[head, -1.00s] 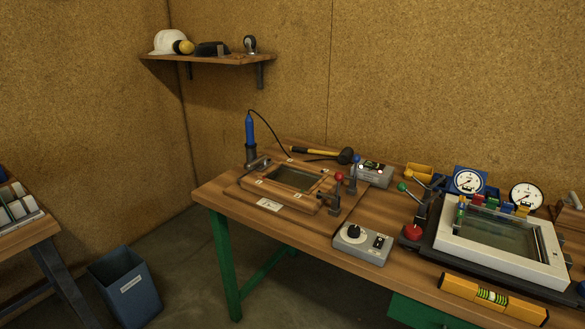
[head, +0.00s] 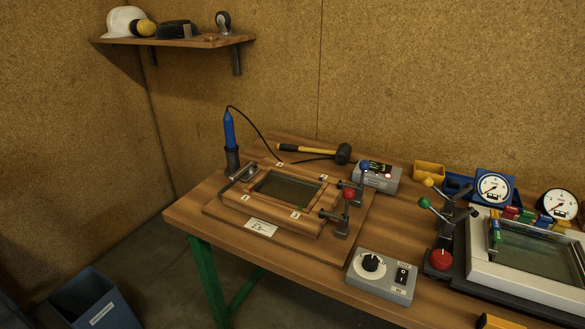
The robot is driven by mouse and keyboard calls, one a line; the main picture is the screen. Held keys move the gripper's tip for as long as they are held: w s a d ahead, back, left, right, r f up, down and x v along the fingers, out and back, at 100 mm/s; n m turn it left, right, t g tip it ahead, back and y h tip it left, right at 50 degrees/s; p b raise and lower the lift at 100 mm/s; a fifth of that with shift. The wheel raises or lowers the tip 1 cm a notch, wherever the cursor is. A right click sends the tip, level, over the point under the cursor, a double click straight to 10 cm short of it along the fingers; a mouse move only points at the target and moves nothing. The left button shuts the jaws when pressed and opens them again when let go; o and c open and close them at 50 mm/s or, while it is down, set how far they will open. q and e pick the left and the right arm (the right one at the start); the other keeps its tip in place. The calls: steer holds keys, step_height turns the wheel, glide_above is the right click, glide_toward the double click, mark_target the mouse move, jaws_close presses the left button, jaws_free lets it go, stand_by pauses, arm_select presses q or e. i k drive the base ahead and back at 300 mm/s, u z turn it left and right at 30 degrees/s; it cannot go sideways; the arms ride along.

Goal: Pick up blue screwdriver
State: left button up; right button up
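A blue screwdriver-like tool (head: 229,130) with a black cable stands upright in a dark holder (head: 233,160). The holder is at the back left of the wooden workbench (head: 187,210), beside the framed glass fixture. The cable arcs from the tool's top down toward the grey box with a lit display. Neither of my grippers shows in the head view.
A grey dial box (head: 382,274) stands in front; a white-framed glass unit (head: 477,262) is at right. A blue bin (head: 97,304) stands on the floor.

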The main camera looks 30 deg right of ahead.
mark_target(232, 146)
steer(key=z, duration=0.5)
steer(key=i, duration=0.85)
steer(key=z, duration=0.75)
